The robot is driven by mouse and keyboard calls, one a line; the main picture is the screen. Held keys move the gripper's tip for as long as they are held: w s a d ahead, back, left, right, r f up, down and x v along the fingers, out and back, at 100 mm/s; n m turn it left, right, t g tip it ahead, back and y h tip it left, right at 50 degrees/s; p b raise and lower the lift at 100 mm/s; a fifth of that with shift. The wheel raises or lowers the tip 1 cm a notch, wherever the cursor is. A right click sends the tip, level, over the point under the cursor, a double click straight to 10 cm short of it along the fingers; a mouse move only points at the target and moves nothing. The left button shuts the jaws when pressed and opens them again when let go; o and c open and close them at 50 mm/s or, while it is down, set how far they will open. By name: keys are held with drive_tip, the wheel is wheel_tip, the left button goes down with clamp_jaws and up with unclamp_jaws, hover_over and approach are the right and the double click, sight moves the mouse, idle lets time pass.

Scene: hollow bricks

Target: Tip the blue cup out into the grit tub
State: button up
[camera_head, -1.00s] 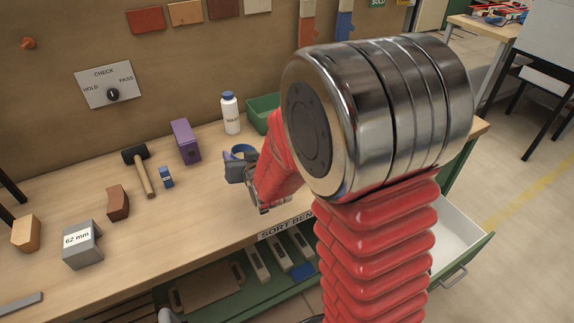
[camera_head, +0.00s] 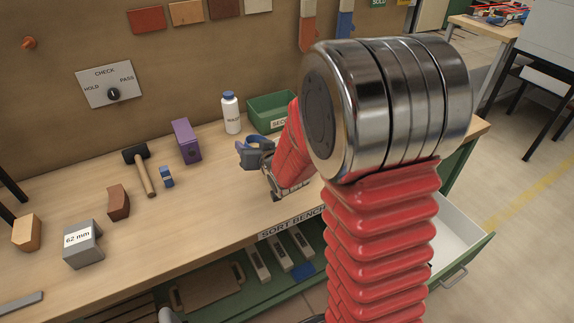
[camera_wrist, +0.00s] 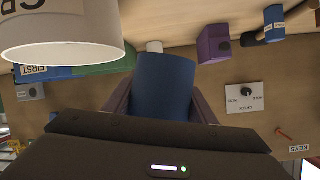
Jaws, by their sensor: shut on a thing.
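My gripper (camera_head: 256,156) is shut on the blue cup (camera_wrist: 163,85), which sits between the dark jaws in the wrist view. In the head view only a bit of the cup's blue (camera_head: 262,143) shows, above the bench. Its mouth and contents cannot be made out. The grit tub (camera_wrist: 60,35) is a white round tub with a partly cut-off label at the upper left of the wrist view, which is upside down. The tub is apart from the cup in that picture. In the head view it does not show; my arm covers that side.
A green bin (camera_head: 272,108) and a white bottle (camera_head: 230,113) stand at the back of the bench. A purple box (camera_head: 185,141), a mallet (camera_head: 141,170) and a grey 62 mm block (camera_head: 82,245) are to the left.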

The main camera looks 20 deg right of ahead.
drive_tip(key=w+d, duration=0.3)
drive_tip(key=d, duration=0.5)
drive_tip(key=shift+w+r+m+y, duration=0.3)
drive_tip(key=shift+w+r+m, duration=0.05)
drive_tip(key=shift+w+m, duration=0.05)
idle(0.5)
idle(0.6)
drive_tip(key=shift+a+r+m+y, duration=0.1)
drive_tip(key=shift+a+m+y, duration=0.05)
drive_tip(key=shift+m+y, duration=0.4)
idle(0.3)
drive_tip(key=shift+a+m+t+y, duration=0.15)
drive_tip(key=shift+m+t+y, duration=0.25)
drive_tip(key=shift+m, duration=0.35)
drive_tip(key=shift+a+m+y, duration=0.1)
drive_tip(key=shift+m+y, duration=0.15)
drive_tip(key=shift+m, duration=0.45)
